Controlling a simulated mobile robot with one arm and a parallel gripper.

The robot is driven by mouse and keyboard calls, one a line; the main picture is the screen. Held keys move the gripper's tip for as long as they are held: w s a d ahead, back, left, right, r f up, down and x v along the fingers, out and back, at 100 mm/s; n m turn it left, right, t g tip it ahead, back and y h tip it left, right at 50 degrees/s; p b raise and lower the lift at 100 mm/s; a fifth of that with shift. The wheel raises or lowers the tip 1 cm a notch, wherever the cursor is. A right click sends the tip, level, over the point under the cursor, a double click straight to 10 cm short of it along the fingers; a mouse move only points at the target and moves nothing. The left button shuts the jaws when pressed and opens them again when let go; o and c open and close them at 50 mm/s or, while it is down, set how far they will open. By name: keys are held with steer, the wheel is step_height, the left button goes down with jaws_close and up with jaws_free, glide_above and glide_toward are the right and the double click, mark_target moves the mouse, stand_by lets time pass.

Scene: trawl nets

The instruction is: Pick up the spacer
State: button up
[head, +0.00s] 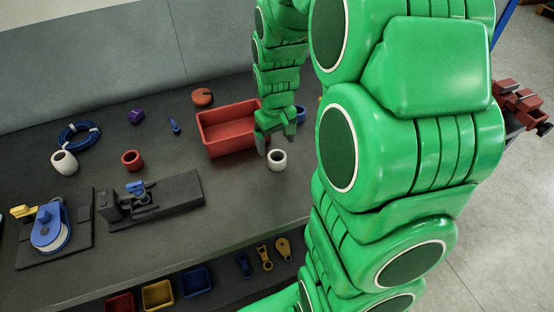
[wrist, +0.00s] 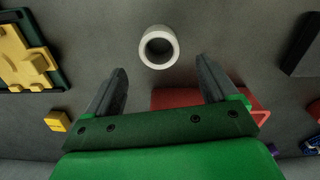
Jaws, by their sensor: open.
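A short white hollow cylinder, which looks like the spacer (head: 277,166), stands upright on the dark bench top in front of the red bin. It also shows in the wrist view (wrist: 160,65), just beyond my fingertips and roughly centred between them. My gripper (head: 276,141) is open and empty, pointing down close beside and behind the cylinder. In the wrist view my gripper (wrist: 161,75) has its two dark fingers well apart, with a gap wider than the cylinder. A second white hollow cylinder (head: 60,168) lies tilted at the left of the bench, beside a blue cable coil.
A red bin (head: 233,148) stands right beside my gripper. A red ring (head: 132,165), a dark fixture (head: 175,188) and a blue pulley (head: 47,228) are to the left. Small bins (head: 158,295) sit on the lower shelf. Bench around the cylinder's front is clear.

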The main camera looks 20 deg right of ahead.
mark_target(277, 157)
steer(key=shift+s+f, duration=0.2)
steer(key=shift+f, duration=1.45)
steer(key=shift+s+f, duration=0.2)
steer(key=shift+f, duration=1.4)
steer(key=c, duration=1.1)
steer(key=shift+r, duration=0.1)
